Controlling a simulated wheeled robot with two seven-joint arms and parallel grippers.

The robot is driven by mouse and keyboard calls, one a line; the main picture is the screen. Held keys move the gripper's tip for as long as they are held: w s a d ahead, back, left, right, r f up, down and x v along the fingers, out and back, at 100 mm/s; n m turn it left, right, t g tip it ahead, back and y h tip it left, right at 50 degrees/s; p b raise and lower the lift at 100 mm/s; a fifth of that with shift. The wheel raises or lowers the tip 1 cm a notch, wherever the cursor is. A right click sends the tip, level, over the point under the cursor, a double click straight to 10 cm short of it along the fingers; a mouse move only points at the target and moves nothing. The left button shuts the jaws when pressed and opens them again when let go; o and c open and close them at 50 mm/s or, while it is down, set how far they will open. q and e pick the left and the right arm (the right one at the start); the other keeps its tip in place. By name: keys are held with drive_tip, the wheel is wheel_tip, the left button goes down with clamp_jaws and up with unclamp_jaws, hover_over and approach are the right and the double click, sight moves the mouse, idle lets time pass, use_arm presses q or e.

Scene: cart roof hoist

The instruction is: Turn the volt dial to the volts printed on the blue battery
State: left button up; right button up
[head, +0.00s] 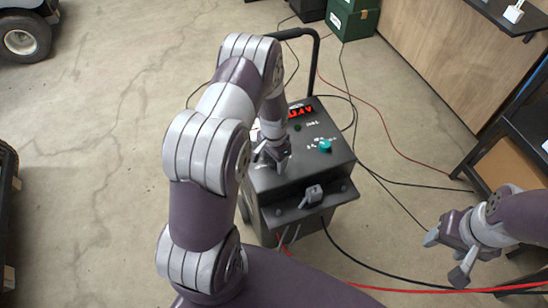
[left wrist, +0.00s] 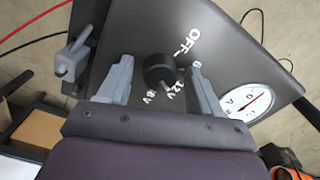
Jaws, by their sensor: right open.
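A dark charger box (head: 335,171) stands on the floor in the head view. My left gripper (head: 270,157) is over the left part of its top panel and hides the dial there. In the left wrist view, the black volt dial (left wrist: 160,70) lies between the two spread fingers of this gripper (left wrist: 161,78), with a gap on each side. White marks ring the dial, including OFF and 12V; its pointer setting is unclear. My right gripper (head: 452,256) is open and empty at the lower right, away from the box. The blue battery is not in view.
The panel also has a teal knob (head: 325,145), a red lit display (head: 301,110) and a round gauge (left wrist: 248,103). A grey clamp (head: 312,194) sits on the front ledge. Red and black cables cross the floor. A bench (head: 515,130) stands right.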

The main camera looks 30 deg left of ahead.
sight(274, 161)
use_arm(q)
drive_tip(key=shift+w+r, duration=0.1)
wheel_tip(274, 161, up, 13)
drive_tip(key=shift+f, duration=0.2)
idle(0.5)
drive_tip(key=s+d+r+n+p, duration=0.2)
drive_tip(key=s+d+r, duration=0.2)
drive_tip(key=s+r, duration=0.2)
drive_tip(key=s+d+r+n+t+p, duration=0.1)
drive_tip(key=s+d+r+p, duration=0.1)
drive_tip(key=s+d+r, duration=0.2)
drive_tip(key=s+r, duration=0.2)
drive_tip(key=s, duration=0.1)
drive_tip(key=shift+s+r+n, duration=0.25)
drive_tip(key=shift+r+n, duration=0.1)
drive_tip(key=shift+n, duration=0.05)
drive_tip(key=shift+s, duration=0.1)
